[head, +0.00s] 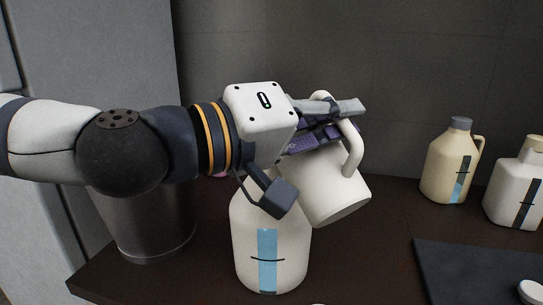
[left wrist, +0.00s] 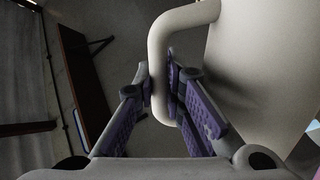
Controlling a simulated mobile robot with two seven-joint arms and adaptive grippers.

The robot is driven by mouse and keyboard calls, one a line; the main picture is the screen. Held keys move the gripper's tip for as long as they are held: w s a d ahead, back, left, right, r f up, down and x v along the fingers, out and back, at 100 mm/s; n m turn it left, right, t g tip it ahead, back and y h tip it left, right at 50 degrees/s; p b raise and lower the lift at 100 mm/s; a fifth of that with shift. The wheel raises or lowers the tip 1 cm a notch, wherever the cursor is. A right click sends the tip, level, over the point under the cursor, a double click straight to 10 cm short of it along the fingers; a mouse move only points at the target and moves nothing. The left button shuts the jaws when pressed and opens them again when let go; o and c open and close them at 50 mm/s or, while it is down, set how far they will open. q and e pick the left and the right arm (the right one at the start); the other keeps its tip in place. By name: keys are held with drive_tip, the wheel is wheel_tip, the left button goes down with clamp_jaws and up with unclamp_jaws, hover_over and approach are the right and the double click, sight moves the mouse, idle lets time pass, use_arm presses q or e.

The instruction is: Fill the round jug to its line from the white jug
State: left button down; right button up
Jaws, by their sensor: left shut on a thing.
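The white jug (head: 338,196) is tipped, its base to the lower right and its top toward the upper left. My left gripper (head: 335,118) is shut on its handle. In the left wrist view, the handle of the white jug (left wrist: 262,75) passes between the purple-padded fingers of the gripper (left wrist: 158,85). The round jug (head: 298,248) stands upright on the counter below. Its window strip looks blue both below and above the dark line. The mouths of both jugs are hidden behind my gripper and wrist, and no stream is visible. My right gripper is out of view.
A cream jug with a grey cap (head: 442,172) and a white jug with a tan cap (head: 506,190) stand at the right. A dark mat (head: 465,275) lies in front of them, with a white cap (head: 531,291) on it. A metal cylinder (head: 150,228) stands at the left.

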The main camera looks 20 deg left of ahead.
use_arm(q)
drive_tip(key=shift+w+a+r+n, duration=0.35)
drive_tip(key=shift+r+n, duration=0.2)
drive_tip(key=shift+r, duration=0.05)
drive_tip(key=shift+w+a+r+n, duration=0.35)
drive_tip(key=shift+a+r+n, duration=0.05)
drive_tip(key=shift+r+n, duration=0.25)
drive_tip(key=shift+w+a+r+n, duration=0.35)
drive_tip(key=shift+r+n, duration=0.15)
drive_tip(key=shift+r, duration=0.1)
idle(3.4)
drive_tip(key=shift+f, duration=0.1)
